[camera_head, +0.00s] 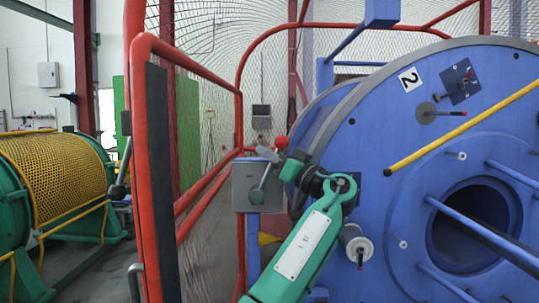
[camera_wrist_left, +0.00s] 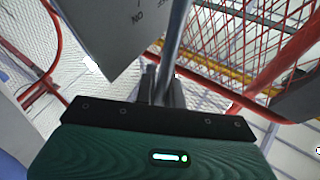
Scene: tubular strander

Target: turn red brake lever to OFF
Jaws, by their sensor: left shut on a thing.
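The brake lever is a grey rod with a red ball knob (camera_head: 281,142). It rises from a grey box (camera_head: 258,185) beside the blue disc and leans up and to the right. My left gripper (camera_head: 268,154) is at the upper part of the lever, just below the knob. In the left wrist view the lever rod (camera_wrist_left: 177,35) runs down between the fingers (camera_wrist_left: 163,88), which are shut on it. The grey box (camera_wrist_left: 105,35) shows there with an upside-down ON mark; I see no OFF mark. The knob is hidden there. My right gripper is not in view.
The large blue disc (camera_head: 400,130) with a yellow bar (camera_head: 462,126) and projecting rods is close on the right. A red-framed mesh guard (camera_head: 141,150) stands on the left. A yellow drum (camera_head: 58,175) stands farther left.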

